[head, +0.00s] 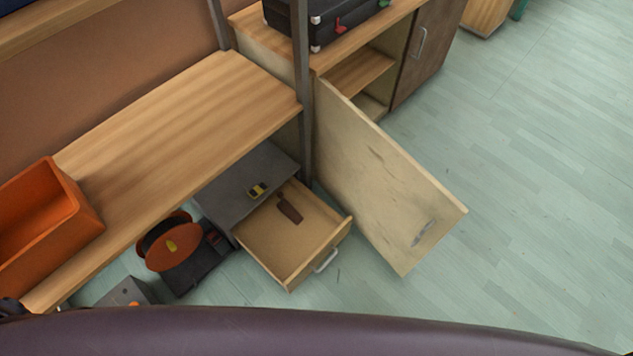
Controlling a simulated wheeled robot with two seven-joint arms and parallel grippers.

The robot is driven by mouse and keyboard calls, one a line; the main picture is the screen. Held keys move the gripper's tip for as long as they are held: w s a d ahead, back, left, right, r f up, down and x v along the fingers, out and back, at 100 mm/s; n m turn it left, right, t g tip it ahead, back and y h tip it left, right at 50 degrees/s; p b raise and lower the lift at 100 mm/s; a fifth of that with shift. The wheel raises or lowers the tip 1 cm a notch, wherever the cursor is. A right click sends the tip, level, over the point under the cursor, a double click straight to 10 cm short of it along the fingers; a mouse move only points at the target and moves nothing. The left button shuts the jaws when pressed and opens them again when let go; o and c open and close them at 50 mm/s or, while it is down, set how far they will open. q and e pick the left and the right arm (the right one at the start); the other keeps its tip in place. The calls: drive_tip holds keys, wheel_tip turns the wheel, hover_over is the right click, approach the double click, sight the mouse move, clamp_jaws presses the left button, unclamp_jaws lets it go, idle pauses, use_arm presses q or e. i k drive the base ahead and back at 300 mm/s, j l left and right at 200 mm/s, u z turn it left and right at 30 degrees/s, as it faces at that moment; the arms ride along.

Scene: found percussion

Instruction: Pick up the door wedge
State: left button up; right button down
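A small dark brown piece, which looks like the door wedge (289,209), lies inside an open wooden drawer (262,251). It rests on the drawer floor towards the back, near the grey cabinet front. Its exact shape is hard to tell at this size. The drawer is pulled out from a low grey cabinet (234,172) under the workbench. Neither of my grippers can be made out in the head view, so nothing shows near the wedge.
An open cabinet door (375,180) stands just right of the drawer. The workbench (180,120) with an orange bin (45,225) and a grey post (302,90) lie left and behind. An orange cable reel (166,246) sits left of the drawer. Floor (540,180) at right is clear.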

sight(284, 206)
drive_tip(key=k+l+u, duration=0.2)
drive_tip(key=k, duration=0.85)
drive_tip(key=j, duration=0.1)
